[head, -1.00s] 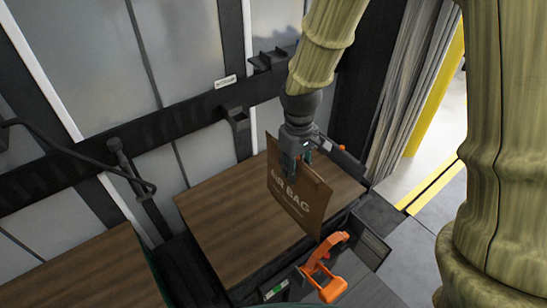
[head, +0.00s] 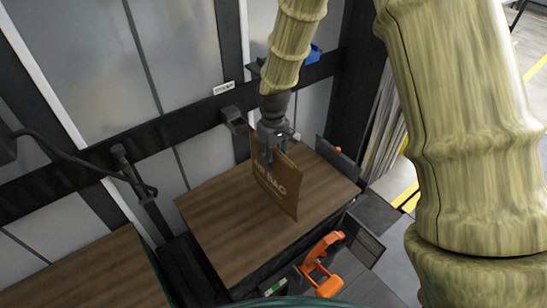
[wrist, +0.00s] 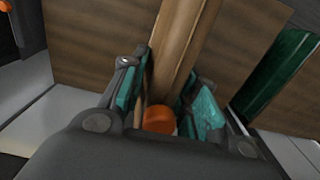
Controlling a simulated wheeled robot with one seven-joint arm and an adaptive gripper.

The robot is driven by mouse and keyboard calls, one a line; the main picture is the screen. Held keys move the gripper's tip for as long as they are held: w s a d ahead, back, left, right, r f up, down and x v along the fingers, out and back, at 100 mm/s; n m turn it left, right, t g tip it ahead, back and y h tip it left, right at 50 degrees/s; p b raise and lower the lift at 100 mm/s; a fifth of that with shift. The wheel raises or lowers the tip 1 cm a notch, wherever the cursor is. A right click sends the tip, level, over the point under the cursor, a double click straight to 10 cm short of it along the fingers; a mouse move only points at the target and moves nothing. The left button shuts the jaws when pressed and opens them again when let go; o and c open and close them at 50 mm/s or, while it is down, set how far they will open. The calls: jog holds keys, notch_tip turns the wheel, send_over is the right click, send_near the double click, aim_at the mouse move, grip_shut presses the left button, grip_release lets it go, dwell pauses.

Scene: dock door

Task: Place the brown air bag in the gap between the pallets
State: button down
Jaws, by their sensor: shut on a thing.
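The brown air bag (head: 280,187), a flat brown sheet with white "AIR BAG" print, hangs upright from my gripper (head: 274,155) in the head view. My gripper is shut on its upper edge. The bag is in front of the right wood-topped pallet load (head: 225,235) in the picture; I cannot tell whether it touches it. The left wood-topped load (head: 85,275) is at lower left. The dark gap (head: 185,268) lies between the two loads. In the wrist view, the bag (wrist: 187,45) stands edge-on between the teal fingers (wrist: 165,98), with an orange round part near them.
An orange tool-like object (head: 322,265) lies in front of the right load, by a dark bin (head: 362,240). A black hooked bar (head: 95,165) reaches out at left. A dark wall rail (head: 150,125) runs behind the loads. A blue object (head: 313,54) sits on the rail at right.

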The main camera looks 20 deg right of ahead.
jog(key=shift+f, duration=0.75)
jog(key=c, duration=1.1)
grip_release()
